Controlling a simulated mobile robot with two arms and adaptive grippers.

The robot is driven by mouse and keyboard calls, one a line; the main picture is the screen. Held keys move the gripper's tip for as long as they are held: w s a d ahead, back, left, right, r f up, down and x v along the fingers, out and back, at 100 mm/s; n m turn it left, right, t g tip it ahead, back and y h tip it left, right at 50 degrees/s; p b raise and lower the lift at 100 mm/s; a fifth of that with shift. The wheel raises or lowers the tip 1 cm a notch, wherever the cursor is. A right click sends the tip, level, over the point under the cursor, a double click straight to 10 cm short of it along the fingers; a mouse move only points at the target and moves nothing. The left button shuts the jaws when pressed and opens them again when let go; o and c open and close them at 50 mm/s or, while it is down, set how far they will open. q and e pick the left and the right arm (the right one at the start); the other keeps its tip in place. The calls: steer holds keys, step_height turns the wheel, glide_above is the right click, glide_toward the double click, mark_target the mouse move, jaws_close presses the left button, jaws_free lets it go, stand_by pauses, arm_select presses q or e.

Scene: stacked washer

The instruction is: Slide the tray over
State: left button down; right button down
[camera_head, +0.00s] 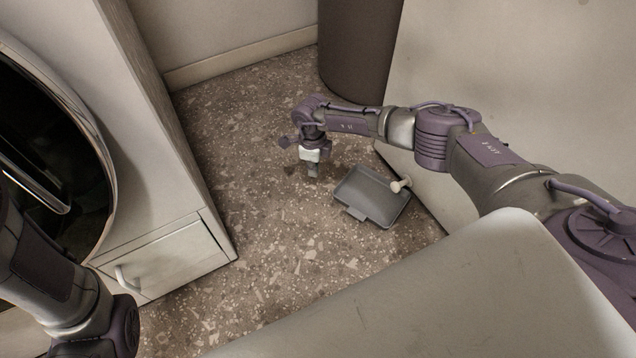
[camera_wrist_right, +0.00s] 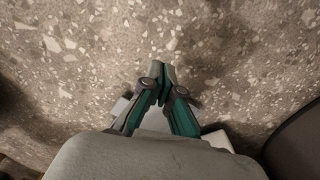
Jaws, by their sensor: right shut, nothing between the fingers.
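A shallow dark grey tray (camera_head: 368,197) lies on the speckled floor, right of the middle in the head view. It has a small tab on its near side, and a pale knob-like piece (camera_head: 400,185) shows at its right edge. My right gripper (camera_head: 313,173) points down a little to the left of the tray, apart from it. In the right wrist view its fingers (camera_wrist_right: 162,78) are shut and empty over the floor. My left arm shows at the lower left in the head view, but its gripper is out of the picture.
A white cabinet (camera_head: 150,170) with a round dark door and a lower drawer (camera_head: 165,258) stands at left. A dark cylindrical bin (camera_head: 358,50) stands at the back. A pale panel (camera_head: 500,70) borders the tray's right side.

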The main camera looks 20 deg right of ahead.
mark_target(339, 194)
step_height(339, 194, down, 9)
steer(key=b, duration=0.6)
steer(key=shift+a+f+b, duration=0.15)
steer(key=shift+f+b, duration=0.05)
steer(key=shift+b, duration=0.15)
steer(key=shift+s+d+f+b, duration=0.1)
steer(key=shift+s+d+b, duration=0.4)
steer(key=shift+s+d, duration=0.9)
steer(key=shift+d, duration=0.05)
steer(key=s+d+p, duration=0.2)
steer(key=shift+s+d+r+p, duration=0.2)
steer(key=shift+d+r+p, duration=0.15)
steer(key=shift+s+d+f, duration=0.15)
steer(key=shift+s, duration=0.05)
steer(key=shift+f, duration=0.15)
